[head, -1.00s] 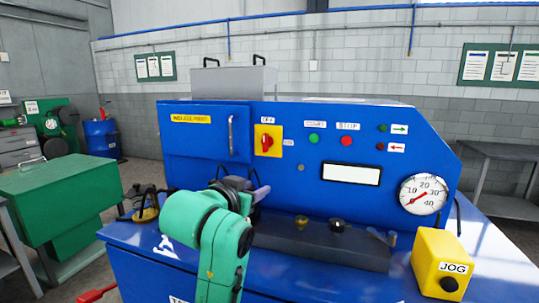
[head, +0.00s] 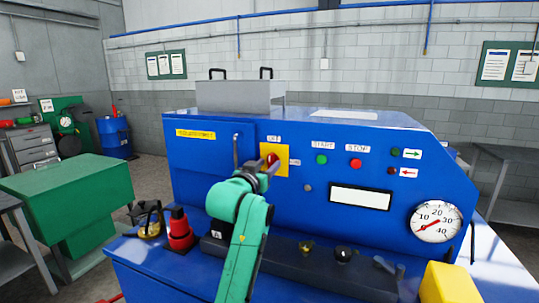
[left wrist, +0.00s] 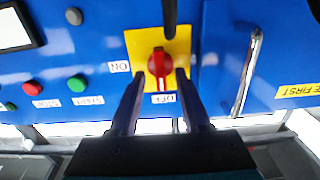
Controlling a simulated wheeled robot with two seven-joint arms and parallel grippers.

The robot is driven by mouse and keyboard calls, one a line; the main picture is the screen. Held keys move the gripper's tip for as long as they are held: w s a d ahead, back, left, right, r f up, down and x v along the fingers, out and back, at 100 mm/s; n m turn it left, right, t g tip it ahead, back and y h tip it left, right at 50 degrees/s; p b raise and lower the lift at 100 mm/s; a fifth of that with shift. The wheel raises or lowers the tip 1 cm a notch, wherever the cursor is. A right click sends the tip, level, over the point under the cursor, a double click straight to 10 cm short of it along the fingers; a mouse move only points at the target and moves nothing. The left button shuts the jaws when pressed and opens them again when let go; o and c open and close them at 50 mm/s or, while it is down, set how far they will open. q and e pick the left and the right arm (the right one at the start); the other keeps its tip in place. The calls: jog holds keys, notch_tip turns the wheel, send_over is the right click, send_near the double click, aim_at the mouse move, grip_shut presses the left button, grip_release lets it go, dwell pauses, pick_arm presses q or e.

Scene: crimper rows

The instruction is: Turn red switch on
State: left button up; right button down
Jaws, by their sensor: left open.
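The red switch (head: 271,160) is a rotary knob on a yellow plate on the blue machine's front panel. In the left wrist view, which looks upside down, the red switch (left wrist: 160,64) lines up with the OFF label (left wrist: 163,98); the ON label (left wrist: 119,66) is to its left. My left gripper (left wrist: 160,74) is open, with one dark finger on each side of the knob; I cannot tell if they touch it. In the head view my left gripper (head: 268,172) is at the switch, partly hiding it. My right gripper is not in view.
A vertical door handle (head: 236,150) is just left of the switch. Green (head: 321,159) and red (head: 355,164) buttons are to its right. A red and black object (head: 180,232) stands on the ledge, with a yellow box (head: 447,284) at lower right.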

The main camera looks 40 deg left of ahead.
pick_arm(q)
jog(key=shift+x, duration=0.75)
grip_shut()
jog(key=shift+m, duration=0.3)
jog(key=m+p, duration=0.1)
jog(key=m, duration=0.2)
jog(key=shift+m, duration=0.3)
jog(key=m+p, duration=0.1)
jog(key=m, duration=0.4)
jog(key=shift+w+d, duration=0.1)
jog(key=m+p, duration=0.1)
jog(key=m, duration=0.3)
jog(key=shift+f+m, duration=0.1)
jog(key=shift+m, duration=0.3)
jog(key=shift+d+f+m+p, duration=0.15)
jog(key=shift+m+p, duration=0.5)
jog(key=shift+m, duration=1.25)
jog(key=shift+f, duration=0.1)
grip_release()
